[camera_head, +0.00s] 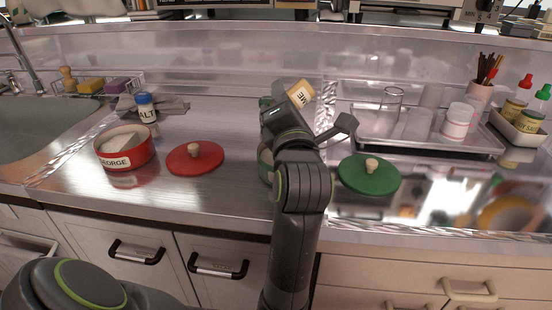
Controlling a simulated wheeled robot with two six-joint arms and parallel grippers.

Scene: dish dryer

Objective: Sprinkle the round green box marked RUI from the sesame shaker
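The sesame shaker (302,93) has a tan end and a white label on which only "ME" reads. It is tilted, held in my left gripper (302,112) above the counter. The gripper appears shut on it; the arm hides most of the grip. A round green box (265,158) stands below, mostly hidden behind my wrist. Its RUI mark and inside cannot be seen. Its likely lid, green with a pale knob (370,176), lies to the right. Whether any sesame is falling cannot be told. My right gripper is not in view.
A red box marked GEORGE (124,149), a red lid (195,158) and a salt shaker (146,107) stand left. A metal tray (462,146) with a glass and jars is at right, beside a bottle caddy (517,133). The sink (40,135) is far left.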

